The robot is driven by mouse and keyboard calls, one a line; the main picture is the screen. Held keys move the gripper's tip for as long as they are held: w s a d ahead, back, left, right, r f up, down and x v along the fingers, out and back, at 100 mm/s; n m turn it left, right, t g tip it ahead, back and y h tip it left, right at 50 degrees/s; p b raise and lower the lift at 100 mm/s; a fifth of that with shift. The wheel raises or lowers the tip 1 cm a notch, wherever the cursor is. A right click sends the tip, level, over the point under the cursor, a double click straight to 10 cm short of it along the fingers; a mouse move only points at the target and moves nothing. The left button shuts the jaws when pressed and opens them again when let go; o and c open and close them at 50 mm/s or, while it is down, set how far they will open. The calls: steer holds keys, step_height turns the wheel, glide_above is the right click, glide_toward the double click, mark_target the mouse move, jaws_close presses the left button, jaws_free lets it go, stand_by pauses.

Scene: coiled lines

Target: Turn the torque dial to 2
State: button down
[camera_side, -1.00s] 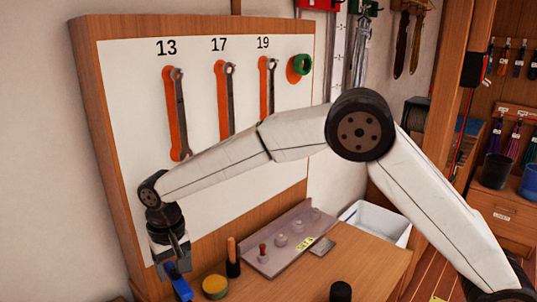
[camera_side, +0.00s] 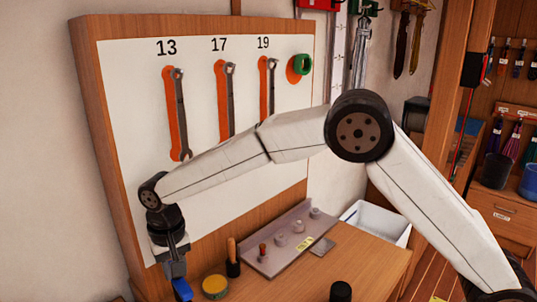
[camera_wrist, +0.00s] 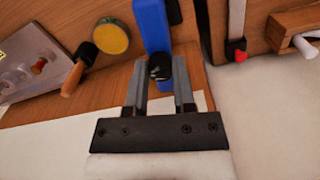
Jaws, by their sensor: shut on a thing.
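A blue tool (camera_wrist: 152,24) lies on the bench in the wrist view, with a small black dial (camera_wrist: 159,67) on it. My gripper (camera_wrist: 162,76) has its two grey fingers on either side of the dial and is shut on it. In the side view my gripper (camera_side: 176,269) points down at the bench's near left corner, and only part of the blue tool (camera_side: 183,290) shows below it. The fingers hide much of the tool there. No dial numbers are readable in either view.
A round yellow-topped tin (camera_wrist: 111,37) and a wooden-handled tool (camera_wrist: 73,78) stand close to the blue tool. A grey rack (camera_side: 286,243) with several knobs lies farther right. The wrench board (camera_side: 135,120) rises behind. A black cylinder (camera_side: 341,291) stands at the bench front.

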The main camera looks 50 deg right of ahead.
steer(key=shift+m, duration=1.2)
steer(key=shift+c, duration=2.2)
jaws_free()
steer(key=shift+r, duration=0.1)
steer(key=shift+r, duration=3.9)
